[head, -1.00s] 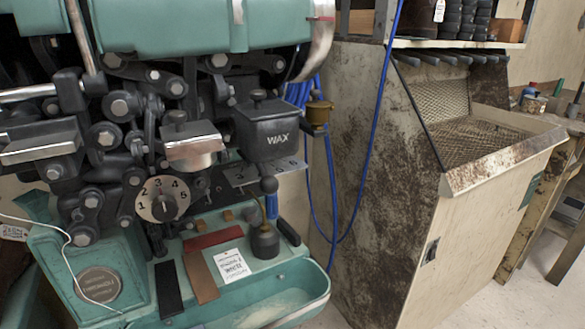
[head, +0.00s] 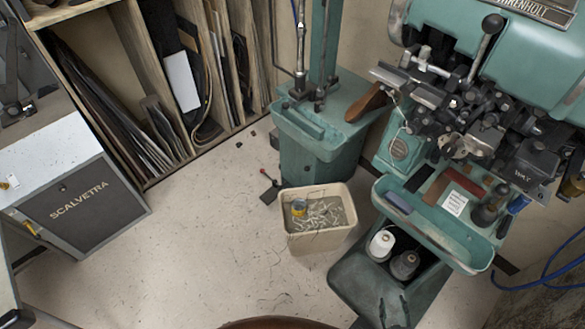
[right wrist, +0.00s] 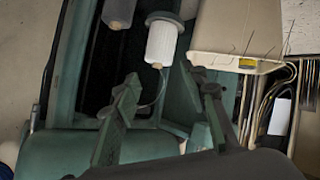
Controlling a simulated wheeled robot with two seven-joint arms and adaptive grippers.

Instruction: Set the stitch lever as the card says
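The green stitching machine (head: 530,50) stands at the right of the head view. A ball-knobbed lever (head: 490,25) slants up at its top; I cannot tell whether this is the stitch lever. A small round dial (head: 459,146) sits among the dark mechanism; its setting is too small to read. The white card (head: 454,203) lies on the machine's lower ledge, its print unreadable. My right gripper (head: 393,312) seems to show as dark tips at the bottom edge, well below the dial. In the right wrist view its two fingers (right wrist: 168,85) stand apart with nothing between them. My left gripper is not seen.
A white spool (head: 381,245) and a grey spool (head: 404,264) stand in the machine's base. A cream bin (head: 318,243) stands beside it. The green tray (head: 470,257) juts out above the spools. A grey cabinet (head: 85,212) stands left; open floor lies between.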

